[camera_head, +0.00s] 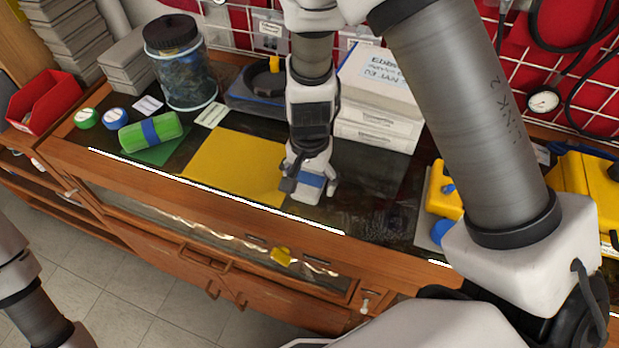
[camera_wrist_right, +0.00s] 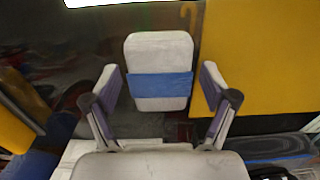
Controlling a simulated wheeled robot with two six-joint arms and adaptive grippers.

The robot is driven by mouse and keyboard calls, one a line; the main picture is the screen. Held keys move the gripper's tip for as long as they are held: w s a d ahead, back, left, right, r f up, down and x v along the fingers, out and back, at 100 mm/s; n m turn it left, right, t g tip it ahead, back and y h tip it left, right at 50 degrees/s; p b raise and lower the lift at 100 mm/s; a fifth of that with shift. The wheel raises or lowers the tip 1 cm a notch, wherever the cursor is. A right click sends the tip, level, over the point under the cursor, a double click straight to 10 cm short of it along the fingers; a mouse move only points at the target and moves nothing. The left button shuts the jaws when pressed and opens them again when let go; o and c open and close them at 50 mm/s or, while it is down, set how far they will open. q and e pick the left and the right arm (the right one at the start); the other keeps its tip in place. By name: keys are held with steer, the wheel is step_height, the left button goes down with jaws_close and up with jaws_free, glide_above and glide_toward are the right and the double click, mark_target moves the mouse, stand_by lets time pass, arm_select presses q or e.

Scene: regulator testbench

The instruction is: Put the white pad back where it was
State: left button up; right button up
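The white pad (camera_head: 305,192) with a blue band lies on the dark bench top, just right of the yellow mat (camera_head: 232,165) in the head view. It is partly hidden by my right gripper (camera_head: 307,183), which is over it, pointing down. In the right wrist view the pad (camera_wrist_right: 160,48) shows between and beyond the two fingers of the right gripper (camera_wrist_right: 160,82). The fingers are spread, with a gap on each side of the pad. My left arm shows at the lower left of the head view, but its gripper is out of frame.
A green roll (camera_head: 150,132) with a blue band lies left of the yellow mat, near a glass jar (camera_head: 183,75). White boxes (camera_head: 378,90) stand behind my right gripper. A yellow device (camera_head: 444,190) is to the right. The bench's front edge is close.

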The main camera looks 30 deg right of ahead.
mark_target(310, 181)
step_height(310, 181, up, 12)
steer(key=p, duration=0.1)
steer(key=shift+r, duration=0.2)
stand_by(0.5)
